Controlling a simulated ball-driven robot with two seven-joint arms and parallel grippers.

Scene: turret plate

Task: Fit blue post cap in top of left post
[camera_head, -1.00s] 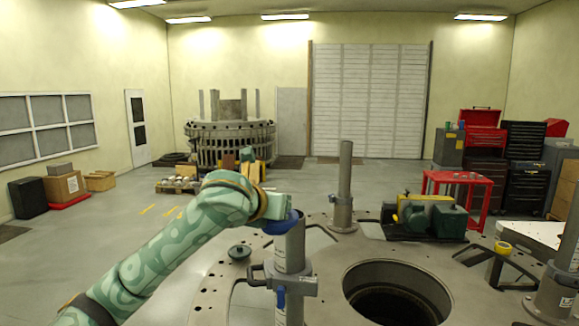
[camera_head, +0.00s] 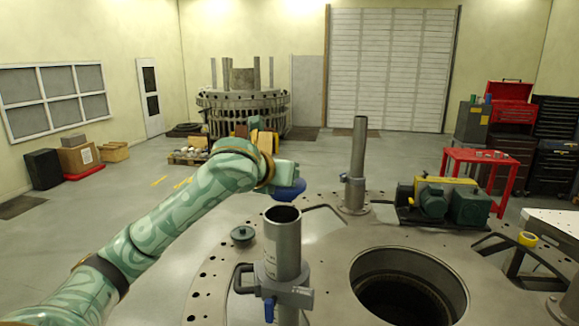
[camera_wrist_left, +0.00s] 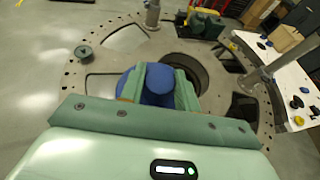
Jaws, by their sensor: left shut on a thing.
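The blue post cap (camera_head: 288,190) is held by my left gripper (camera_head: 286,175), which comes in from the left. The near grey post (camera_head: 283,250) stands upright on the turret plate, with its hollow top open. In the head view the cap shows just above and behind that top, apart from it; the exact gap is hard to tell. In the left wrist view the blue cap (camera_wrist_left: 158,87) sits between the green fingers of my left gripper (camera_wrist_left: 160,92). The near post's top is hidden there. My right gripper is not in view.
The turret plate (camera_head: 325,255) has a large round hole (camera_head: 408,290). A second post (camera_head: 357,165) stands farther back. A dark knobbed lid (camera_head: 242,234) lies left of the near post. A green and yellow machine (camera_head: 445,200) sits at the right.

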